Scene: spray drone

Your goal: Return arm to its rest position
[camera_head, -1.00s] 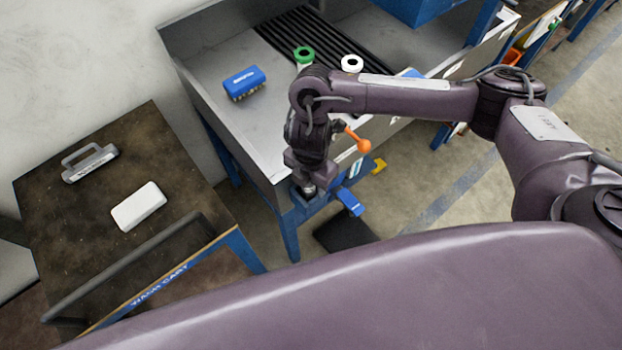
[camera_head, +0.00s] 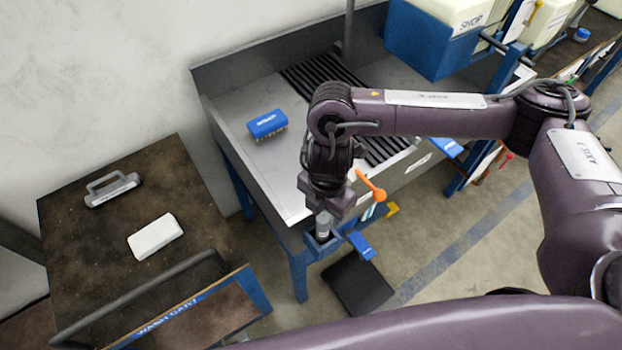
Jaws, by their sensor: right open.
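My right arm comes in from the right and bends down at the wrist. Its gripper (camera_head: 324,208) points down at the front left corner of the grey wash bench (camera_head: 235,128). A small grey cylindrical part (camera_head: 323,225) shows just below the gripper, over a blue bracket (camera_head: 318,246) on the bench. The fingers are hard to make out, but no object clearly shows held between them. Whether the gripper touches the grey part cannot be told. An orange lever (camera_head: 371,186) shows just right of the wrist. My left gripper is out of view.
A blue brush (camera_head: 267,124) lies in the bench basin beside a black slatted rack (camera_head: 316,76). At left, a wash cart (camera_head: 90,240) carries a white block (camera_head: 155,236) and a grey handled tool (camera_head: 112,189). Blue and white containers (camera_head: 430,38) stand behind. Floor shows at right.

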